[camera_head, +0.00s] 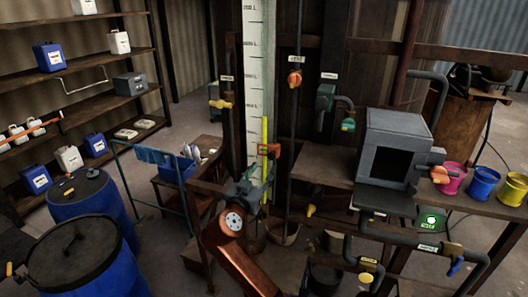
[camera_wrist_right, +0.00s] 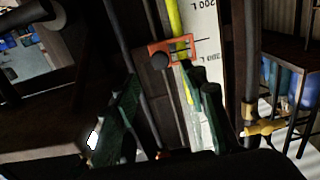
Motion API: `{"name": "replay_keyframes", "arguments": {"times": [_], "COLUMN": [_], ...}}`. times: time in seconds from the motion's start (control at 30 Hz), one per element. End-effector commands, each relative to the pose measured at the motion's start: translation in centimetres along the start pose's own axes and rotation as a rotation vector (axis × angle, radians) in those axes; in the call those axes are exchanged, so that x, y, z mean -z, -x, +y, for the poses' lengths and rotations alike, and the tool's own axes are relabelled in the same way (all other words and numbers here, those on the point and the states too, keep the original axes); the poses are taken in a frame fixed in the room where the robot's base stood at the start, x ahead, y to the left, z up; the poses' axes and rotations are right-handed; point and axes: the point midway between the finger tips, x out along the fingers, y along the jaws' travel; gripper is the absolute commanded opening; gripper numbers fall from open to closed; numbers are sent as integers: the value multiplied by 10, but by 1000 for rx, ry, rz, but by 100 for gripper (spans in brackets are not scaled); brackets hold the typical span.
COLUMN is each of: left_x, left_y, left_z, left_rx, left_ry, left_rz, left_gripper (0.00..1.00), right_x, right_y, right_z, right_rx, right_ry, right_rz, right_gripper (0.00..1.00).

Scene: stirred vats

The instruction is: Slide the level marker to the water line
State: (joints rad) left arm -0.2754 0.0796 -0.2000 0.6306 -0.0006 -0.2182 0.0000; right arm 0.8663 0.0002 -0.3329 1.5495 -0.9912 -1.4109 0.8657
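The level marker (camera_head: 269,149) is a small red-orange frame at the lower part of the tall white scale (camera_head: 257,60), which has black graduations in L. In the right wrist view the marker (camera_wrist_right: 172,50) has a dark round knob and sits across a yellow strip (camera_wrist_right: 174,18). The yellow strip (camera_head: 264,132) also shows in the head view. I cannot make out a water line. My right gripper (camera_head: 255,176) is just below the marker; in the wrist view its green fingers (camera_wrist_right: 165,82) are apart, with nothing gripped between them. My left gripper is not in view.
Dark vertical pipes with valves (camera_head: 294,79) flank the scale. A grey box (camera_head: 393,132) stands on the bench at the right, with coloured buckets (camera_head: 482,183) beyond it. Blue drums (camera_head: 88,205) and a blue rail (camera_head: 150,200) stand to the left.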

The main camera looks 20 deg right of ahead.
Motion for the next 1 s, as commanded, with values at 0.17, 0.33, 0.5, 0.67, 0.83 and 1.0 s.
{"name": "replay_keyframes", "arguments": {"times": [0.17,0.33,0.5,0.67,0.83,1.0], "left_x": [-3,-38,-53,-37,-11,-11], "left_y": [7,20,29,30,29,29], "left_z": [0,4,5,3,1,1], "left_rx": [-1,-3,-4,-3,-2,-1], "left_ry": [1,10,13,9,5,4], "left_rz": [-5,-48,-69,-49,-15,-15], "left_gripper": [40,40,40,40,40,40], "right_x": [3,5,4,2,1,1], "right_y": [-14,-41,-64,-74,-76,-76], "right_z": [-3,-6,-6,-5,-4,-4], "right_rx": [2,5,6,6,6,5], "right_ry": [1,2,2,-1,-1,-1], "right_rz": [3,3,3,1,1,1], "right_gripper": [40,40,40,40,40,36]}}
